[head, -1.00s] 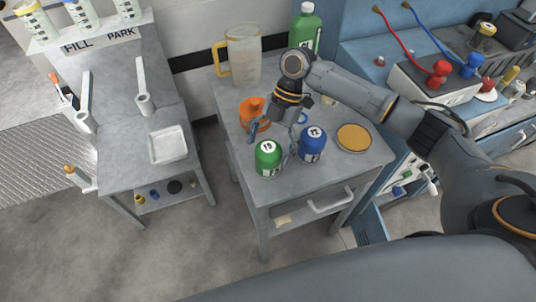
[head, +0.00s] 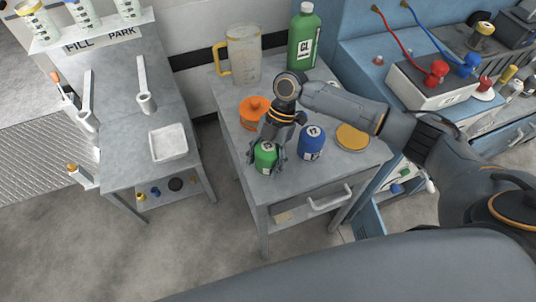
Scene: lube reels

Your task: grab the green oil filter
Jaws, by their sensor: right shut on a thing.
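The green oil filter (head: 265,157) is a small green cylinder with a white label. It stands near the front left of the small grey table (head: 290,181). My right gripper (head: 269,160) reaches down over it from behind, with its fingers shut around its sides. The fingers cover part of its upper body. The filter appears upright at the tabletop; I cannot tell whether it is lifted. A blue oil filter (head: 311,143) stands just to its right, apart from the gripper. My left gripper is not in view.
An orange container (head: 253,112) stands behind the gripper. A clear jug (head: 243,56) and a green bottle (head: 303,40) stand at the back. A yellow-topped round item (head: 352,137) sits right of the blue filter. A white tray (head: 168,143) lies on the left bench.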

